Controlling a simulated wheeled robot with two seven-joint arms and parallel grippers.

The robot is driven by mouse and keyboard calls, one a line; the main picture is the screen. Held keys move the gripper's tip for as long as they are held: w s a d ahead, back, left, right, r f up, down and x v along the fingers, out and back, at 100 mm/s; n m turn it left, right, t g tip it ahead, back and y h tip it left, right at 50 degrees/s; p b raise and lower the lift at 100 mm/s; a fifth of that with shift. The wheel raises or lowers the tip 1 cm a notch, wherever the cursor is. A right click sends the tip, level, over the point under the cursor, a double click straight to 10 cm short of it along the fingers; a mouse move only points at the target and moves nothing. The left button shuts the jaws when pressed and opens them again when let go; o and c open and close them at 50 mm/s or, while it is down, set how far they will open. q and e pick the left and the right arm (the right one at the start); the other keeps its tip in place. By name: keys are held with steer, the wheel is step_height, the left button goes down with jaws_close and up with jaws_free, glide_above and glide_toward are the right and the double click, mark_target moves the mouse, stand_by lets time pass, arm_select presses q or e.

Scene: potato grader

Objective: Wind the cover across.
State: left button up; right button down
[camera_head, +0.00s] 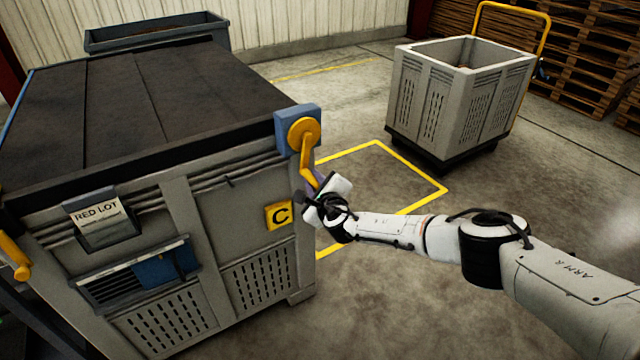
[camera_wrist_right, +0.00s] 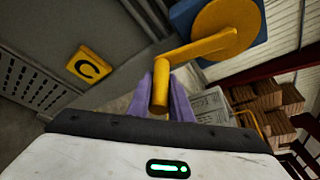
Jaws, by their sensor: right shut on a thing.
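The dark cover (camera_head: 130,95) lies over the top of the large grey bin (camera_head: 240,190) and spans the visible top. A yellow crank (camera_head: 305,145) sits on a blue mount (camera_head: 284,128) at the bin's near right corner, its arm pointing down. My right gripper (camera_head: 316,188) is at the crank's lower end. In the right wrist view, its purple fingers (camera_wrist_right: 163,100) are shut around the yellow crank handle (camera_wrist_right: 160,90). The yellow hub (camera_wrist_right: 226,28) shows at the top right there. My left gripper is not in view.
A label reading RED LOT (camera_head: 97,215) and a yellow C plate (camera_head: 278,215) are on the bin's front. A pale crate (camera_head: 460,95) stands on a dark base at the back right. Open floor with yellow lines (camera_head: 415,175) lies between.

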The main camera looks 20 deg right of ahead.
steer(key=shift+w+d+r+n+t+h, duration=0.2)
steer(key=shift+d+n, duration=0.1)
steer(key=shift+d, duration=0.1)
steer(key=shift+w+d+r+n+t+h, duration=0.1)
steer(key=shift+w+d+r+n+t, duration=0.1)
steer(key=shift+d+n, duration=0.15)
steer(key=c, duration=1.6)
jaws_free()
steer(key=shift+s+a, duration=0.1)
steer(key=shift+a, duration=0.05)
steer(key=shift+f, duration=0.15)
steer(key=shift+s, duration=0.15)
